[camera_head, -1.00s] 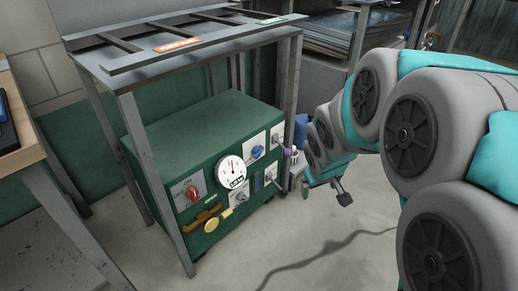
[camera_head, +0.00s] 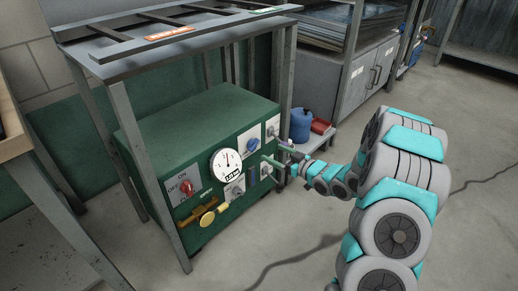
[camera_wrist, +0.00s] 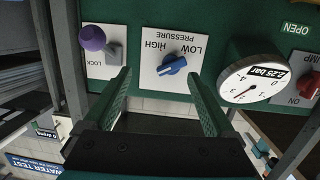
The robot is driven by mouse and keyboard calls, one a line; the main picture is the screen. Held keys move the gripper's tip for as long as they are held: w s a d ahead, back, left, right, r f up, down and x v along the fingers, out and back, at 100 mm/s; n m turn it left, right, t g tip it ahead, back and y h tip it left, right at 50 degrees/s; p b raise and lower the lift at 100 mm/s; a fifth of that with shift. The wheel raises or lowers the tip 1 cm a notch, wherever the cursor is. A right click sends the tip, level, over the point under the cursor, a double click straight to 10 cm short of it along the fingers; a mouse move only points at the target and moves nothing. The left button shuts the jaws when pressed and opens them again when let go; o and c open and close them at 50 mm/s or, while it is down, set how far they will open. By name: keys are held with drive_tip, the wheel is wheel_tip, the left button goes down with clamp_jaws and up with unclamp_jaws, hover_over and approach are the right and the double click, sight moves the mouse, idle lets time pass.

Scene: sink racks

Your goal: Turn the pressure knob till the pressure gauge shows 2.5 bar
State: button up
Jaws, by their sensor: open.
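The blue pressure knob (camera_head: 253,144) sits on a white plate on the front of the green box, right of the pressure gauge (camera_head: 225,163). In the wrist view the blue knob (camera_wrist: 172,65) lies ahead, between the open fingertips of my gripper (camera_wrist: 160,73). Nothing is held, and I cannot tell how far the tips are from the knob. The gauge (camera_wrist: 250,82) is to the right there, and its black label appears to read 2.25 bar. In the head view my gripper (camera_head: 268,151) is at the right part of the box front.
A purple knob (camera_wrist: 92,38) on the LOCK plate is left of the blue knob in the wrist view. A red ON/OFF knob (camera_head: 187,188) and a yellow handle (camera_head: 208,217) are on the box's left front. The grey table frame (camera_head: 148,185) stands around the box.

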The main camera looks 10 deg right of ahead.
sight(257, 146)
drive_tip(key=shift+w+a+t+y, duration=0.2)
drive_tip(key=shift+w+a+y, duration=0.3)
drive_tip(key=shift+w+a, duration=0.8)
drive_tip(key=shift+w+a+t+y, duration=0.2)
drive_tip(key=shift+w+a+y, duration=0.3)
drive_tip(key=shift+w+a, duration=0.8)
drive_tip(key=shift+s, duration=0.1)
clamp_jaws()
